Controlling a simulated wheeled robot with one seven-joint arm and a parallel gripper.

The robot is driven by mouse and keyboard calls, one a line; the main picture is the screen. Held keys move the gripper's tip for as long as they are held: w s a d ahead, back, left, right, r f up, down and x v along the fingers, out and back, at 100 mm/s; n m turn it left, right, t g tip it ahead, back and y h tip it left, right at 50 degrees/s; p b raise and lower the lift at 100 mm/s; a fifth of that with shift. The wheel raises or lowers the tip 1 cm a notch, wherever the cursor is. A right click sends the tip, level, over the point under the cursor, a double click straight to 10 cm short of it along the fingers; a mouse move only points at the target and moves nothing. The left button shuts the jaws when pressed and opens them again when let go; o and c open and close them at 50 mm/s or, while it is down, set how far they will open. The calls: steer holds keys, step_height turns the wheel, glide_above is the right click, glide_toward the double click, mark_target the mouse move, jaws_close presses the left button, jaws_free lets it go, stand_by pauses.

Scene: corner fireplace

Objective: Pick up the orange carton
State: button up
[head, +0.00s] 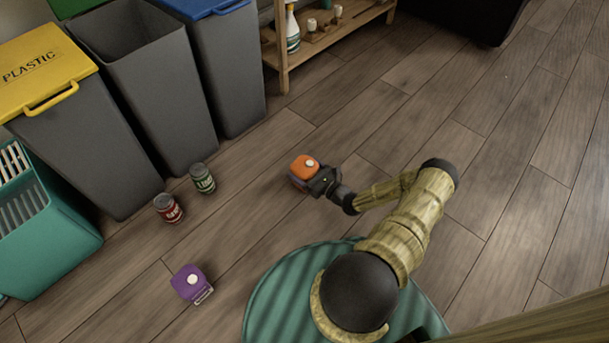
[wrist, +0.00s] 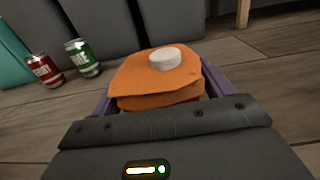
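The orange carton (head: 305,165) has a white round cap and is at my gripper's end in the head view. In the wrist view the carton (wrist: 158,82) is between the two purple fingers of my gripper (wrist: 160,88). One finger is close along each side of it. The frames do not clearly show whether both fingers press on it. The carton's lower part is hidden by the gripper body, and I cannot tell whether it touches the floor. My gripper (head: 299,181) reaches it from the right in the head view.
A red can (head: 168,208) and a green can (head: 202,178) stand left of the carton. A purple carton (head: 191,283) stands nearer to me. Grey bins (head: 150,90), a teal crate (head: 45,235) and a wooden shelf (head: 330,38) line the back and left. Floor at right is clear.

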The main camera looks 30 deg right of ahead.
steer(key=c, duration=0.8)
steer(key=shift+r, duration=0.1)
step_height(320, 180, up, 10)
steer(key=p, duration=0.8)
